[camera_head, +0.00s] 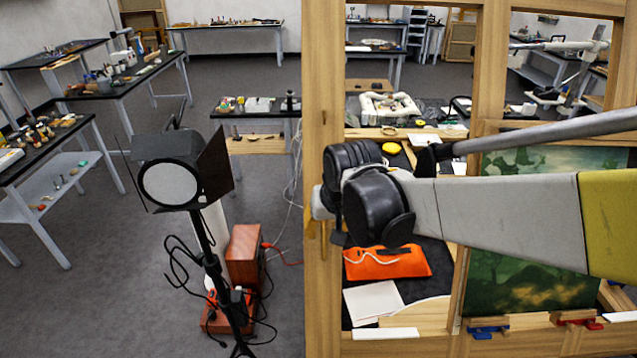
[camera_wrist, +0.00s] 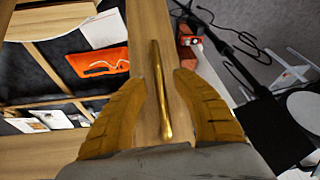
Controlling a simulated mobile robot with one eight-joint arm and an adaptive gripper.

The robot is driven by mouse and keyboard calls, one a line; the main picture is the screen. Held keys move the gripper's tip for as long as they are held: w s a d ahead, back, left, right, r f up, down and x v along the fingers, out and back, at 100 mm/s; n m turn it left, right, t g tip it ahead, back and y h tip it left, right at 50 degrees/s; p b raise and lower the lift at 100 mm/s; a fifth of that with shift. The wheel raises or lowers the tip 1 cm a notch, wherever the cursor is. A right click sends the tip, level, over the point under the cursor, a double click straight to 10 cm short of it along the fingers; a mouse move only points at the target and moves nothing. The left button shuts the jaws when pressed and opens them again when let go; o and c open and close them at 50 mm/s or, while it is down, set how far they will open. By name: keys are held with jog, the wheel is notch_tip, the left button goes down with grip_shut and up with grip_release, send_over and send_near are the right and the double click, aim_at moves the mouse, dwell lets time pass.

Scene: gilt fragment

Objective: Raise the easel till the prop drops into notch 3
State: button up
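The wooden easel frame (camera_head: 324,80) stands upright across the right half of the head view. A post of it (camera_wrist: 148,18) runs through the wrist view. A slim brass rod (camera_wrist: 161,90) lies along this post. My gripper (camera_wrist: 160,85) is open, its two yellow fingers on either side of the rod, with visible gaps to it. In the head view my arm comes in from the right; its dark end is at the left post, and the fingers cannot be made out. A green painting (camera_head: 525,285) shows behind the arm. I cannot make out the prop or the notches.
A black studio lamp (camera_head: 170,180) on a stand, with loose cables, stands just left of the easel, beside a wooden box (camera_head: 244,255). An orange pouch (camera_head: 388,262) and white paper (camera_head: 373,303) lie behind the frame. Open grey floor (camera_head: 95,290) lies at left.

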jog(key=shift+w+f, duration=0.15)
jog(key=shift+f, duration=0.25)
grip_shut()
